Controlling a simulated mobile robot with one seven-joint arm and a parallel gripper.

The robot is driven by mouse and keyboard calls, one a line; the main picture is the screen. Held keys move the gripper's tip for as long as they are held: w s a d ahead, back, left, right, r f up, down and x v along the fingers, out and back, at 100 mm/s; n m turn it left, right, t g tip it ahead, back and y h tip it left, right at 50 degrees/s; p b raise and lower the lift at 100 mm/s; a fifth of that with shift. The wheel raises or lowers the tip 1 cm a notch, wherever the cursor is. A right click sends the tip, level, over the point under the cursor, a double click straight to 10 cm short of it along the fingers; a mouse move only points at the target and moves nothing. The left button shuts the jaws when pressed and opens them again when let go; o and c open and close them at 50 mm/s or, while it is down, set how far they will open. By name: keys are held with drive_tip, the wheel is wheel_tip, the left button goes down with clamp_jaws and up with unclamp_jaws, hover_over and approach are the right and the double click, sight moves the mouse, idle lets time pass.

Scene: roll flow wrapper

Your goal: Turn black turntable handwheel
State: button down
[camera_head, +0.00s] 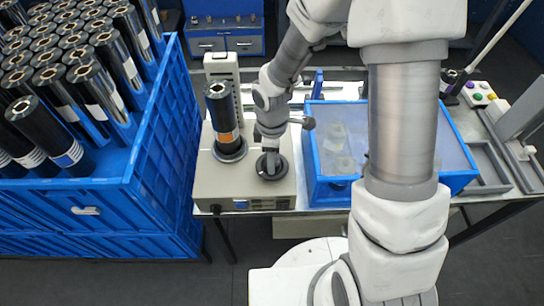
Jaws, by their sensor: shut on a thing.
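The black turntable handwheel (284,167) is a round black disc on the front right of a beige machine (235,187). My gripper (271,167) points down over the handwheel from above and is shut on it. The fingers and part of the arm hide the middle of the wheel, so the exact grip point is not clear. To the left, a black roll with an orange label (223,112) stands upright on a round base (230,150) on the same machine.
A blue crate (316,190) with a clear cover stands close to the right of the machine. A large blue bin (135,190) full of black rolls stands at the left. A control panel with coloured buttons (479,94) is at the far right. Dark floor lies in front.

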drive_tip(key=shift+c, duration=1.3)
unclamp_jaws()
wheel_tip(320, 180, up, 18)
drive_tip(key=p, duration=0.3)
drive_tip(key=shift+f+p, duration=0.25)
drive_tip(key=shift+p, duration=0.05)
drive_tip(key=s+d+r+m+t, duration=0.5)
drive_tip(key=s+d+r+m, duration=0.6)
drive_tip(key=r+m, duration=0.3)
drive_tip(key=shift+s+r+m+t, duration=0.2)
drive_tip(key=shift+s+m+t, duration=0.1)
drive_tip(key=shift+s+m, duration=0.7)
